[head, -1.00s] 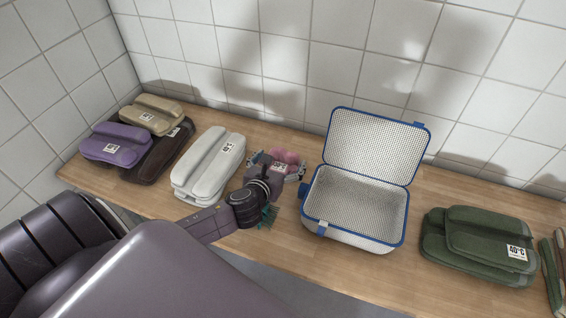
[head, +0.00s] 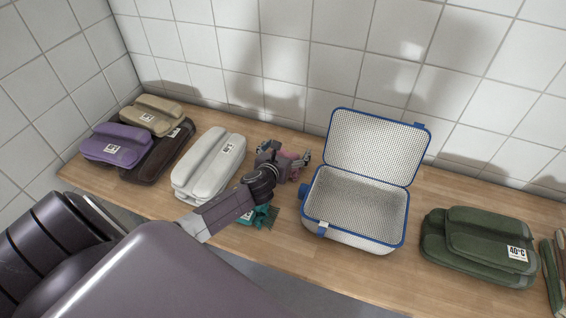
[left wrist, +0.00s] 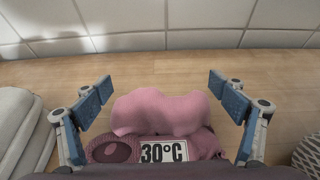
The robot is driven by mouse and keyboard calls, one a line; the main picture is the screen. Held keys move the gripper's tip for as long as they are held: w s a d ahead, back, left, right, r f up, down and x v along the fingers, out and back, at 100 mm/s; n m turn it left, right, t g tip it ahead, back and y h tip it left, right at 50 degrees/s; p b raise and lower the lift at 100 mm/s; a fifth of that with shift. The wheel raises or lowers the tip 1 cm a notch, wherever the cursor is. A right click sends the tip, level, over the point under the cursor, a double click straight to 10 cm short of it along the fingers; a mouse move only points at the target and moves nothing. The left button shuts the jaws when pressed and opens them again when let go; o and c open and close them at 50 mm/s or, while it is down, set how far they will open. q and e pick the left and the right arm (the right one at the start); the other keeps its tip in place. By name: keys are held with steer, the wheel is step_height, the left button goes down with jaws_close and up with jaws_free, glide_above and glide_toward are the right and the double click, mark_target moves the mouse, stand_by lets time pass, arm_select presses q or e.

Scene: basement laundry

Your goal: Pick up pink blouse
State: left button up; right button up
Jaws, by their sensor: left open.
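The pink blouse (left wrist: 160,112) is a folded pink bundle with a 30°C tag on the wooden counter. In the head view only a little of the blouse (head: 295,155) shows, since my left gripper (head: 286,153) covers most of it. In the left wrist view my left gripper (left wrist: 161,90) is open, with one blue-padded finger on each side of the blouse. Whether the pads touch the cloth I cannot tell; gaps show beside it. My right gripper is not in view.
A white folded garment (head: 209,164) lies left of the blouse. An open mesh-lined case (head: 352,238) with blue trim stands close on its right. A teal item (head: 264,216) lies in front, near my left arm. Green folded clothes (head: 470,245) lie at the right. A tiled wall (head: 290,60) stands behind.

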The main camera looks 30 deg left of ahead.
arm_select(q)
steer(key=c, duration=1.4)
steer(key=shift+c, duration=0.6)
